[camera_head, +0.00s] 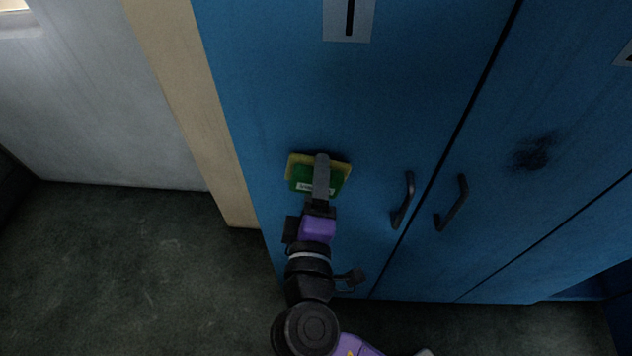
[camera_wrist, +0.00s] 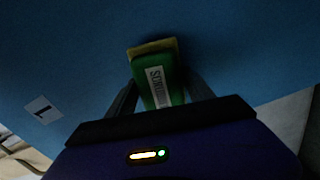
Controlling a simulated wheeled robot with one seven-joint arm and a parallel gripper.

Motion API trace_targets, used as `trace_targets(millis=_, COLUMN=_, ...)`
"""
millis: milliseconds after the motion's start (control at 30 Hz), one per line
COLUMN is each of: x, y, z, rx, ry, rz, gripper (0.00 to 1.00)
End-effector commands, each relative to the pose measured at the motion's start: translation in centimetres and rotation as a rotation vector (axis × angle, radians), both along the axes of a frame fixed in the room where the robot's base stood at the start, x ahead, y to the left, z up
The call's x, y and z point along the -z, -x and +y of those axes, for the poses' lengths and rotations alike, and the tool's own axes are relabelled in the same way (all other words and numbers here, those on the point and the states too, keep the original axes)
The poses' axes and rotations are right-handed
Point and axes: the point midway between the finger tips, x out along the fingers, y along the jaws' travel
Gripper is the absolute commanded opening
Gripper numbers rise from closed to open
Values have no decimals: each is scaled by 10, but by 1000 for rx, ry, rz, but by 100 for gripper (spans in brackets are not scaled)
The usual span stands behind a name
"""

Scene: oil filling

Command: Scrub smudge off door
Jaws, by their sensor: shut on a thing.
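A dark smudge (camera_head: 534,151) marks the right blue door (camera_head: 570,90). The left blue door (camera_head: 300,90) shows no clear dark smudge in the uncovered part. My gripper (camera_head: 321,172) is shut on a green and yellow scrubber (camera_head: 303,172) with a white label, in front of the left door. The scrubber (camera_wrist: 155,62) also shows between the fingers in the wrist view, its yellow face toward the blue surface. It is at or very near the left door; I cannot tell whether it touches. The door behind the scrubber is hidden.
Two dark handles, a left one (camera_head: 403,200) and a right one (camera_head: 452,203), stick out beside the door gap, right of my gripper. A white sign (camera_head: 348,20) is on the left door. A beige strip (camera_head: 190,110) and grey wall (camera_head: 100,95) stand left. The floor (camera_head: 130,265) at left is clear.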

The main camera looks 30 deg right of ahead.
Motion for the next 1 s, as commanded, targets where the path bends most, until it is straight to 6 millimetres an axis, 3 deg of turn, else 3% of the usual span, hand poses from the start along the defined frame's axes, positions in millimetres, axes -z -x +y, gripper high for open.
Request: trace_targets(millis=1000, x=0, y=-8, z=-5, rx=0, ry=0, rz=0, gripper=17)
